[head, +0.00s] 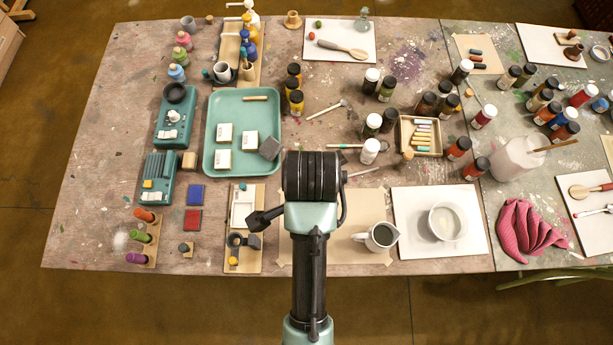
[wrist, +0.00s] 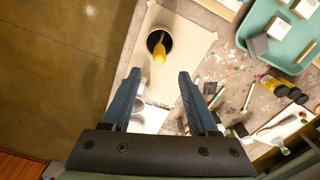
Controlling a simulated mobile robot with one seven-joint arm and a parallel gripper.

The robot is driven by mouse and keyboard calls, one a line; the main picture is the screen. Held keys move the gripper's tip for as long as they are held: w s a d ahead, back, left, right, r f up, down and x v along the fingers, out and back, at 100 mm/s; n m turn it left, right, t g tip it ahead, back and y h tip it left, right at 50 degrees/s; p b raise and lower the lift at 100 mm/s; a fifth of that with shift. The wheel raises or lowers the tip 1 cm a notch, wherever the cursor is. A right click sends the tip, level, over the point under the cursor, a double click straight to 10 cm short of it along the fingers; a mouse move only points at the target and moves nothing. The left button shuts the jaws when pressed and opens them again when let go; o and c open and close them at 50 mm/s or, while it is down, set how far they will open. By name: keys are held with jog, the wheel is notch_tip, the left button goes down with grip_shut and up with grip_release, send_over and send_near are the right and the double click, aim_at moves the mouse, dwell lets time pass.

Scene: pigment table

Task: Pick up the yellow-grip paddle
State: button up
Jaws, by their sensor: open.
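In the wrist view a yellow grip (wrist: 159,52) sticks up out of a dark round pot (wrist: 151,37) on brown paper. The rest of the paddle is hidden inside the pot. My gripper (wrist: 158,74) is open, with its two blue fingers apart and nothing between their tips. The grip shows just beyond the fingertips, roughly centred between them, and apart from both. In the head view my arm covers this spot, so neither the grip nor my fingers can be made out there.
A teal tray (head: 215,165) with several blocks lies to the left. Many bottles stand farther right. The table's front edge is close.

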notch_tip(320, 180, down, 7)
jog(key=shift+s+f, duration=0.1)
jog(key=shift+f, duration=0.1)
jog(key=shift+s+a+f+p, duration=0.1)
jog(key=shift+a+f+p, duration=0.1)
jog(key=shift+f, duration=1.1)
jog(key=shift+a+f+p, duration=0.1)
jog(key=shift+f+p, duration=0.05)
jog(key=shift+f, duration=1.15)
jog(key=shift+c, duration=0.3)
grip_shut()
